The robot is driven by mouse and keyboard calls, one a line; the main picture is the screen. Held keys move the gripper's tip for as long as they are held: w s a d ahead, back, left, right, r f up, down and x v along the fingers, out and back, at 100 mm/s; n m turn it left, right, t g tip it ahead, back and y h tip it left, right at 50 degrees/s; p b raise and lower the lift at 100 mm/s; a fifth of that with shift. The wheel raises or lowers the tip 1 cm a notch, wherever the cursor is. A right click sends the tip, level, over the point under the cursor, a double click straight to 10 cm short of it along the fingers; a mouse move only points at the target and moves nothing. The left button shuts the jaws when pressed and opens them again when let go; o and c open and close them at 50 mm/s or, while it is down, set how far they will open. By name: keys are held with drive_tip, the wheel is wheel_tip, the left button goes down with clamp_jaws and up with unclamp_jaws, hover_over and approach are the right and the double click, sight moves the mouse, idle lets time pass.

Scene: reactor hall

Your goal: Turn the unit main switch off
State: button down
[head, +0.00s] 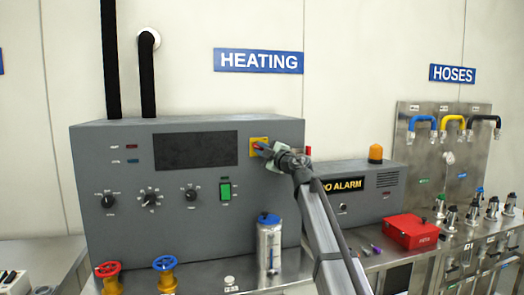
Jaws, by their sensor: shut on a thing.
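The unit main switch (256,140) is a red rotary handle on a yellow plate, at the upper right of the grey heating unit's front (130,240). My gripper (264,149) reaches it from the right and is shut on its handle. The jaws hide much of the handle, so its exact angle cannot be told. The unit's display (195,149) is dark. A green switch (225,191) sits lower on the same panel.
Several black knobs (150,198) are on the panel's left. A metal canister (269,245) and red (108,277) and blue (166,271) valve wheels stand in front. The alarm box (350,190) and a red case (411,231) are to the right.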

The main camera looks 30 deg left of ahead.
drive_tip(key=shift+n+g+h, duration=0.6)
drive_tip(key=shift+n+h, duration=0.1)
drive_tip(key=shift+n, duration=1.6)
drive_tip(key=c, duration=1.1)
unclamp_jaws()
drive_tip(key=shift+c, duration=0.2)
drive_tip(key=shift+s+d, duration=0.1)
drive_tip(key=v, duration=1.3)
drive_tip(key=shift+d, duration=0.3)
drive_tip(key=shift+s+n, duration=0.1)
drive_tip(key=shift+n, duration=0.2)
